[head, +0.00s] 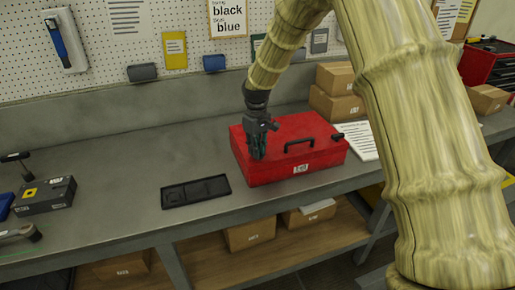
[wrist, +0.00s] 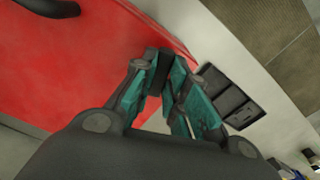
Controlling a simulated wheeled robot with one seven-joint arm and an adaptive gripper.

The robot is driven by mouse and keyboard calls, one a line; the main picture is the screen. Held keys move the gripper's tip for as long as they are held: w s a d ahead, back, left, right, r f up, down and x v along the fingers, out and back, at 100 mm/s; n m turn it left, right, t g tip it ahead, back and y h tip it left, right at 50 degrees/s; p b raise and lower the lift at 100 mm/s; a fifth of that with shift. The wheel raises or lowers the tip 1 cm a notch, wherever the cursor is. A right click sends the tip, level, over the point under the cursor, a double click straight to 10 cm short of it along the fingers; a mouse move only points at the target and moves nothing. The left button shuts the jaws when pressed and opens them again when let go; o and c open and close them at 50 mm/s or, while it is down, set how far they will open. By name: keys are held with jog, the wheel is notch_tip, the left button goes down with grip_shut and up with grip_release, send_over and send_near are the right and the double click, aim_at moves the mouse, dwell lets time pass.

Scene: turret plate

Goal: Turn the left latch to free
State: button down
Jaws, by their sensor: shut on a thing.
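A red toolbox (head: 315,164) with a black handle (head: 299,143) sits on the grey workbench, with a small white label on its front. A dark right latch (head: 337,136) shows near its right end. My gripper (head: 257,154) points down at the toolbox's left end. In the wrist view, my gripper (wrist: 165,68) has its teal-padded fingers closed around a dark piece, the left latch (wrist: 158,70), at the edge of the red lid. In the head view the left latch is hidden by the fingers. Its exact turn angle cannot be told.
A black shallow tray (head: 195,191) lies on the bench left of the toolbox. A dark box with a yellow mark (head: 46,194) and tools are at far left. Cardboard boxes (head: 336,92) and white papers stand behind and right. The bench between tray and toolbox is clear.

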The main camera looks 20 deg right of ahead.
jog(key=shift+s+f+m, duration=0.15)
jog(key=shift+m, duration=1.75)
jog(key=c, duration=1.4)
grip_release()
jog(key=shift+r, duration=0.35)
notch_tip(320, 180, up, 12)
jog(key=shift+f, duration=0.15)
